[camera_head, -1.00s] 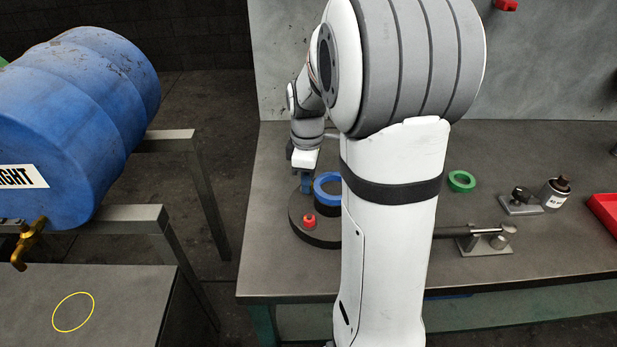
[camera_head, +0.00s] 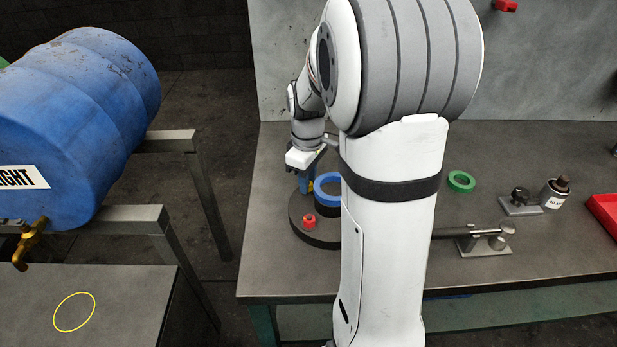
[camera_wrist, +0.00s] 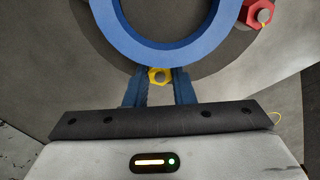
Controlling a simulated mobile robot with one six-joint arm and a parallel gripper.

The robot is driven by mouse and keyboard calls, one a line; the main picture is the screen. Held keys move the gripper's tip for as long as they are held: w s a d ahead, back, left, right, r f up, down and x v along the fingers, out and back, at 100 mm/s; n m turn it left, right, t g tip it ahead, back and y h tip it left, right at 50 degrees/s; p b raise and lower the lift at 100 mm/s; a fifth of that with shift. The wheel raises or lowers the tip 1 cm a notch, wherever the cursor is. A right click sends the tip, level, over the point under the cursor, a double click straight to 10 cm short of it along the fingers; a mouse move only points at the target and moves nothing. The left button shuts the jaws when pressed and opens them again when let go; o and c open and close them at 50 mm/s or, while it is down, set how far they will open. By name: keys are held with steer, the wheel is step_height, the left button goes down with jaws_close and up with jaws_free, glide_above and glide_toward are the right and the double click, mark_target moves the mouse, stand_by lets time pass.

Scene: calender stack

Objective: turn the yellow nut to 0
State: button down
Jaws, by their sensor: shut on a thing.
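The yellow nut (camera_wrist: 159,76) sits on a stud beside the outer edge of the blue ring (camera_wrist: 110,25), seen in the wrist view. My gripper (camera_wrist: 160,80) is shut on the yellow nut, with one blue finger on each side of it. In the head view my gripper (camera_head: 306,180) is over the far left part of the dark round base (camera_head: 318,238), next to the blue ring (camera_head: 322,187). The yellow nut cannot be made out there. I cannot make out any marking for 0.
A red nut (camera_wrist: 256,14) stands on the same base, also in the head view (camera_head: 309,222). My arm hides the base's right side. A green ring (camera_head: 461,181), a metal fixture (camera_head: 484,241), a bottle (camera_head: 555,193) and a red tray (camera_head: 604,211) are farther right on the bench.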

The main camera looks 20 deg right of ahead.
steer(key=m, duration=0.6)
steer(key=shift+m, duration=0.3)
steer(key=m+p, duration=0.1)
steer(key=m, duration=0.5)
steer(key=shift+m, duration=0.3)
steer(key=c, duration=1.2)
jaws_free()
steer(key=shift+c, duration=0.2)
steer(key=shift+r, duration=0.1)
step_height(320, 180, up, 8)
steer(key=shift+f, duration=0.15)
